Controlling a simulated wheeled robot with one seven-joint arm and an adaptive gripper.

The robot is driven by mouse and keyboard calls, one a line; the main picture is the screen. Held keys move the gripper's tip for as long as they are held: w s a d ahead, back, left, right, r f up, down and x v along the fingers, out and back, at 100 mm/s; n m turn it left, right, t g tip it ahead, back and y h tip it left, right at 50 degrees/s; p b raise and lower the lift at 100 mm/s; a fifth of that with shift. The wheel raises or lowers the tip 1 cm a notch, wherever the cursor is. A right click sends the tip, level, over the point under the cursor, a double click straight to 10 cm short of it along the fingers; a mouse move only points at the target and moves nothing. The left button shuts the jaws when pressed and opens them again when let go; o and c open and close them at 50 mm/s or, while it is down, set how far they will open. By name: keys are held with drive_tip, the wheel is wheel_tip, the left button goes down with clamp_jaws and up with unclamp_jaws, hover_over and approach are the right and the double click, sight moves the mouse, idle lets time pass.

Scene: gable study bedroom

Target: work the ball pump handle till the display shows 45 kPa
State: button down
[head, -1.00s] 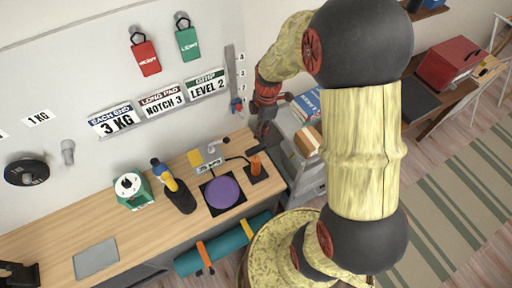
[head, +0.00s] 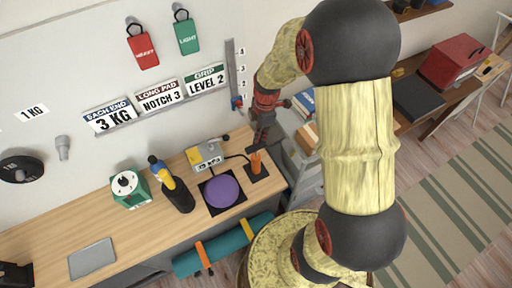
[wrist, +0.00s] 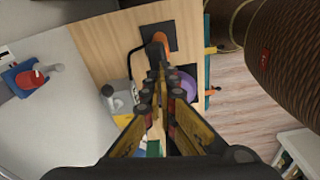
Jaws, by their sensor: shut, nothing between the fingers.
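The orange pump handle (head: 256,163) stands on a black pad on the desk's right end. It also shows in the wrist view (wrist: 162,38), partly behind the fingertips. The yellow and grey display box (head: 207,152) stands left of it, linked by a black hose; its kPa digits are too small to read surely. The purple ball (head: 222,191) sits on a black mat in front, and shows in the wrist view (wrist: 187,83) partly behind the fingers. My gripper (wrist: 154,52) is shut and empty, above the pump area. Whether it touches the handle I cannot tell.
A black and yellow bottle-like item (head: 172,185) and a green dial box (head: 128,187) stand left on the desk (head: 60,240). A shelf unit (head: 305,140) stands close on the right.

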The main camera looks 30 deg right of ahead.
sight(266, 142)
drive_tip(key=shift+a+f, duration=0.1)
drive_tip(key=shift+f, duration=0.7)
drive_tip(key=shift+b, duration=0.3)
wheel_tip(266, 142, down, 5)
drive_tip(key=b, duration=0.4)
drive_tip(key=shift+f, duration=0.15)
drive_tip(key=shift+s+d+r, duration=0.15)
drive_tip(key=shift+d+r, duration=0.2)
drive_tip(key=shift+d, duration=0.45)
drive_tip(key=shift+s+d+r, duration=0.1)
drive_tip(key=shift+d+r, duration=0.2)
drive_tip(key=shift+d, duration=0.45)
wheel_tip(266, 142, up, 12)
drive_tip(key=d, duration=0.1)
